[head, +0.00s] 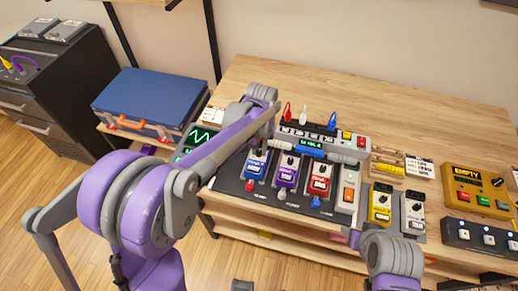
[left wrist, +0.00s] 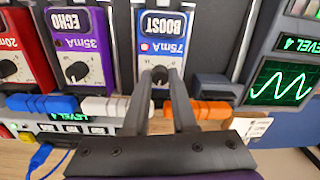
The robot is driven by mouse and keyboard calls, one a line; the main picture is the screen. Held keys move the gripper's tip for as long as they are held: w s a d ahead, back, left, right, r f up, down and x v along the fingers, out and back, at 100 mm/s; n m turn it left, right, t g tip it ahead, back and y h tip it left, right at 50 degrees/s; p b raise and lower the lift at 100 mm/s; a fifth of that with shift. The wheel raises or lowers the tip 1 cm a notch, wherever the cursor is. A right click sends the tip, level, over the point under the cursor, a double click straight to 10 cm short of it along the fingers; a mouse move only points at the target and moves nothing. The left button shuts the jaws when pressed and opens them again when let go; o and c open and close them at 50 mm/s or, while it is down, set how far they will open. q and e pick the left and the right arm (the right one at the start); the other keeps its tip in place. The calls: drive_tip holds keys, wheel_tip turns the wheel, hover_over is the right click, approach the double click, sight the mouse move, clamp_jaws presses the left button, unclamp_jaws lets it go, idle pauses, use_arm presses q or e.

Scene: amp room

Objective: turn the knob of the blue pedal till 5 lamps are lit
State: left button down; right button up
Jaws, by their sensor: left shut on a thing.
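The blue pedal (head: 256,165) stands at the left end of the pedal row on the dark board. In the left wrist view the blue pedal (left wrist: 174,22) shows upside down, labelled BOOST and 75mA, with a small red light. Its dark knob (left wrist: 160,75) is between my left fingertips. My left gripper (left wrist: 161,82) is shut on this knob; in the head view my left gripper (head: 268,138) reaches down behind the pedal's top edge. I cannot make out a row of lamps clearly.
A purple pedal (head: 287,172) and a red pedal (head: 320,180) stand close to the right. Cable plugs, including an orange plug (left wrist: 198,113), lie near the fingers. A power unit (head: 310,140) is behind. A blue case (head: 150,95) is at left.

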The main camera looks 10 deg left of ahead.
sight(260, 152)
idle(0.3)
use_arm(q)
drive_tip(key=c, duration=1)
unclamp_jaws()
drive_tip(key=shift+r, duration=0.1)
wheel_tip(260, 152, up, 11)
drive_tip(key=shift+d, duration=0.15)
